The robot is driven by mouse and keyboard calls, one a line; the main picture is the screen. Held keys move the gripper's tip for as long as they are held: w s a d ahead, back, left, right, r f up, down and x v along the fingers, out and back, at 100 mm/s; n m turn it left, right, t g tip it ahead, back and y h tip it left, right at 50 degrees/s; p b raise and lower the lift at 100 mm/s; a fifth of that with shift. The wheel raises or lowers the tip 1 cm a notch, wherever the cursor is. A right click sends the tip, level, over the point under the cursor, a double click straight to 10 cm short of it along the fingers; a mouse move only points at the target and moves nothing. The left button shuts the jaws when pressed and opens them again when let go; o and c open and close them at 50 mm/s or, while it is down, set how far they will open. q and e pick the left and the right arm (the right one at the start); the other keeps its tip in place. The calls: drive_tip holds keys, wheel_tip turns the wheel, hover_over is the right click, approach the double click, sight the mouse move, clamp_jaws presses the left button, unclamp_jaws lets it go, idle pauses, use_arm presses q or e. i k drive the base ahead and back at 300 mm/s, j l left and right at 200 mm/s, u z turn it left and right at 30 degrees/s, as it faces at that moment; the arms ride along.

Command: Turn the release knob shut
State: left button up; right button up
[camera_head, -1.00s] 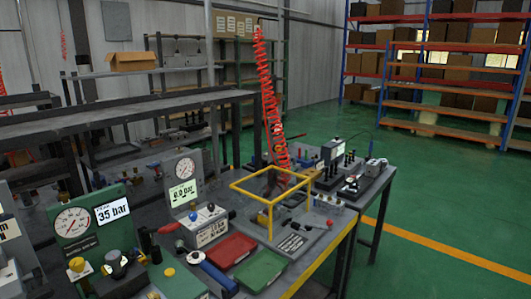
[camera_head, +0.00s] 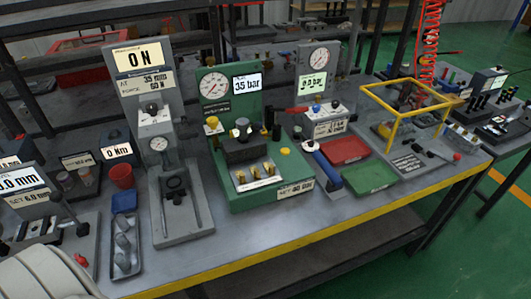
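No label for a release knob is readable, so I cannot tell which knob it is or how far it is turned. The green unit (camera_head: 228,112) reads 35 bar and carries a yellow knob (camera_head: 212,124) and a dark knob with a pale top (camera_head: 242,126). The grey press stand (camera_head: 149,75) left of it reads 0 N and has a black knob (camera_head: 152,107). The grey gauge unit (camera_head: 316,92) to the right reads 0.0 bar, with a blue knob (camera_head: 316,107) and a red-gripped lever (camera_head: 292,110). Neither gripper shows; a pale part of my arm fills the lower left corner.
A red tray (camera_head: 345,150) and a green tray (camera_head: 369,177) lie right of the green unit. A yellow frame (camera_head: 393,113) stands beyond them. A blue-handled tool (camera_head: 326,172) lies beside the trays. The bench's yellow front edge (camera_head: 300,242) has clear strips behind it.

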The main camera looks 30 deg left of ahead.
sight(212, 122)
drive_tip(key=u, duration=1.3)
drive_tip(key=k+l, duration=0.15)
drive_tip(key=l+z, duration=0.05)
